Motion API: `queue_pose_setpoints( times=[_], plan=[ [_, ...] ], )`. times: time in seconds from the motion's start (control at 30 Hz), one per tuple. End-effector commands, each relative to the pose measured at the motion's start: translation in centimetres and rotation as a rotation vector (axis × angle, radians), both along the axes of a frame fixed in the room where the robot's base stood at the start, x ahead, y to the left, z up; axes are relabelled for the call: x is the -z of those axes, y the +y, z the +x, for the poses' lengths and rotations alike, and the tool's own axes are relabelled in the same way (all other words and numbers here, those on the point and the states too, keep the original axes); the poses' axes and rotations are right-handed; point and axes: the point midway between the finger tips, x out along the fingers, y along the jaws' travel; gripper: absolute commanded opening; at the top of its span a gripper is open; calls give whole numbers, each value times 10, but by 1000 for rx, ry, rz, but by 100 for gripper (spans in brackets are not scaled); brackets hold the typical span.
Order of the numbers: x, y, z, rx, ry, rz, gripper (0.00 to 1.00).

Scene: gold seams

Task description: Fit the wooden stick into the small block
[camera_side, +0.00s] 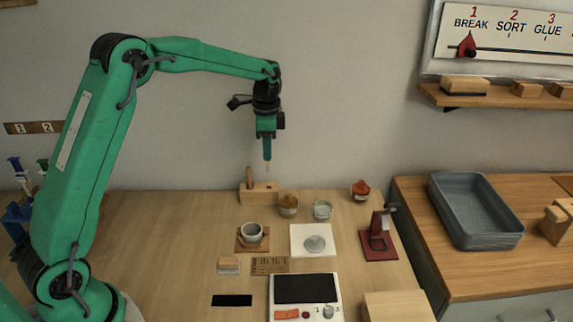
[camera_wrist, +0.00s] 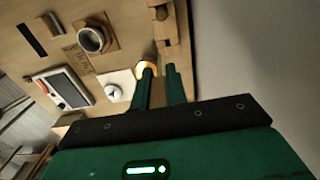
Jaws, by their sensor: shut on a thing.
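My gripper (camera_side: 267,160) hangs pointing down in the side view, high above the back of the table. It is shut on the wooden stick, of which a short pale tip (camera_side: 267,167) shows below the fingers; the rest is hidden. In the wrist view the two green fingers (camera_wrist: 161,72) reach forward, and the stick between them is hard to make out. The small wooden block (camera_side: 262,194) stands at the table's back edge, below the gripper and apart from it. A brown upright piece (camera_side: 249,178) stands at its left end. The block also shows in the wrist view (camera_wrist: 165,40).
A gold bowl (camera_side: 288,205), a clear bowl (camera_side: 322,210) and a red-topped pot (camera_side: 361,190) stand right of the block. A cup (camera_side: 252,232), a white sheet (camera_side: 300,232) and a red stand (camera_side: 379,240) are nearer. Air around the gripper is clear.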

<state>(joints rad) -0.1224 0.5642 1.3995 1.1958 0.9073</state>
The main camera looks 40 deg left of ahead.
Motion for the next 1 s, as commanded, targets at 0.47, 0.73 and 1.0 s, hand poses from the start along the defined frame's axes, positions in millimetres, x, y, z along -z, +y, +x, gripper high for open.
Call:
queue_pose_setpoints(
  times=[0.47, 0.73, 1.0],
  plan=[
    [1, 10, 10, 1, -18, 2, 0],
    [9, 10, 9, 1, -16, 2, 0],
    [21, 10, 9, 1, -16, 2, 0]
  ],
)
